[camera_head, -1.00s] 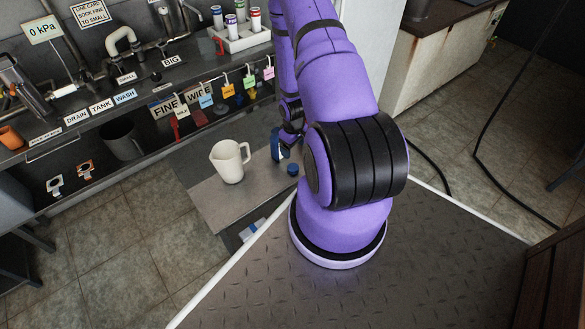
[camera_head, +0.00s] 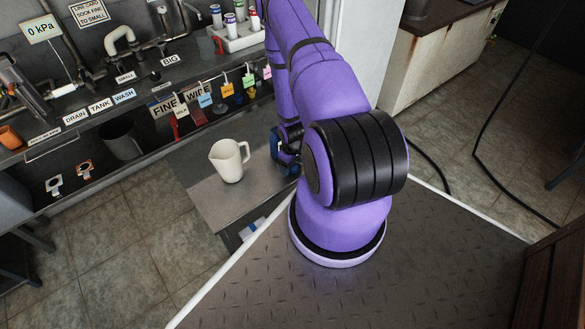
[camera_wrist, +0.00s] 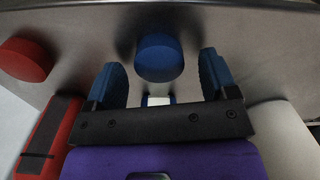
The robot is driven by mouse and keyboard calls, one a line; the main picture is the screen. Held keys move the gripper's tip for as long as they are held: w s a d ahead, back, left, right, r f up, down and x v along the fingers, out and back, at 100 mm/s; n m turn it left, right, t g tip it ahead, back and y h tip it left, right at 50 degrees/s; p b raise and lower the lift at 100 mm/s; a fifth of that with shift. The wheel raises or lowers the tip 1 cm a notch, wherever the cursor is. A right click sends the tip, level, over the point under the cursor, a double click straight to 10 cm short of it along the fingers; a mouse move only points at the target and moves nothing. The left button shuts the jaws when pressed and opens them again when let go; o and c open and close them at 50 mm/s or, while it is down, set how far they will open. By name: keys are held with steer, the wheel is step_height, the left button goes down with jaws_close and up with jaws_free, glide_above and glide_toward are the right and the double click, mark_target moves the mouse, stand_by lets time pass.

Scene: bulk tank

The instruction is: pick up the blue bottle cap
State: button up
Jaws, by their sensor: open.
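The blue bottle cap (camera_wrist: 160,58) is a short round disc on the grey metal table top (camera_head: 215,205). In the wrist view it lies between and slightly beyond the tips of my gripper's two blue fingers (camera_wrist: 161,72). A gap shows on each side, so the fingers are apart and hold nothing. In the head view my gripper (camera_head: 285,158) is low over the table, right of the white jug (camera_head: 230,161); there I cannot tell the cap from the blue fingers.
A red round cap (camera_wrist: 26,60) and a red block-like item (camera_wrist: 48,138) lie left in the wrist view. The jug's pale side (camera_wrist: 283,140) is close on the right. The table's front is clear.

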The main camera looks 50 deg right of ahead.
steer(key=shift+f, duration=0.15)
steer(key=c, duration=1)
